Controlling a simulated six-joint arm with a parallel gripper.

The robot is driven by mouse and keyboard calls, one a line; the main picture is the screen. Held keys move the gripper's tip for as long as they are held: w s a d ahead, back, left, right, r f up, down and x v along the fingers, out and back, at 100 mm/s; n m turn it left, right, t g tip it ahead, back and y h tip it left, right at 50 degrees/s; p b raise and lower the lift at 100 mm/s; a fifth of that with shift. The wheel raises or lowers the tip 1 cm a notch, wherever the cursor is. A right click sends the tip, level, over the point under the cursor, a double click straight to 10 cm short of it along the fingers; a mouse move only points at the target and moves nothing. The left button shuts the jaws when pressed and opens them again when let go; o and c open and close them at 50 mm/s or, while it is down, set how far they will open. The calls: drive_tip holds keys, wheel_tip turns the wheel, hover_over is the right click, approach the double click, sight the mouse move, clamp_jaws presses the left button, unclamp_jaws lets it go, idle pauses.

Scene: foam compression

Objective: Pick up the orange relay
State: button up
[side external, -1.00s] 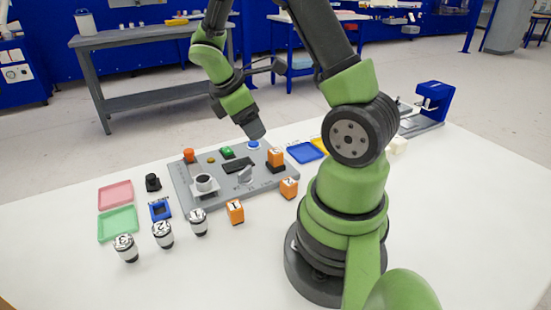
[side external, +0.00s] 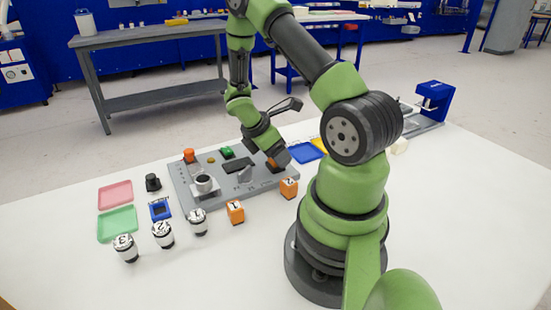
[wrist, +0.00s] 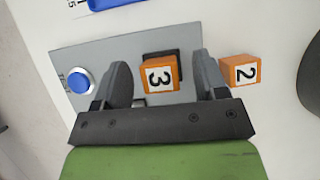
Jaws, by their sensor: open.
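Several orange relays are in view, marked with numbers. The relay marked 3 (wrist: 158,76) sits on a dark socket on the grey board and shows between my gripper's fingers in the wrist view. My gripper (wrist: 165,80) is open, with one finger to each side of it and gaps on both sides. The relay marked 2 (wrist: 240,70) lies just outside the right finger; it also stands on the table in the side view (side external: 289,187). The relay marked 1 (side external: 235,211) stands in front of the board. In the side view my gripper (side external: 280,158) mostly hides relay 3.
Several white numbered cylinders (side external: 163,234) stand in front. Pink (side external: 115,195), green (side external: 118,224) and blue (side external: 305,152) trays lie around.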

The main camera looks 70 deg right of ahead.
drive_tip(key=shift+f, duration=0.15)
drive_tip(key=shift+c, duration=0.2)
drive_tip(key=c, duration=1)
drive_tip(key=shift+c, duration=0.2)
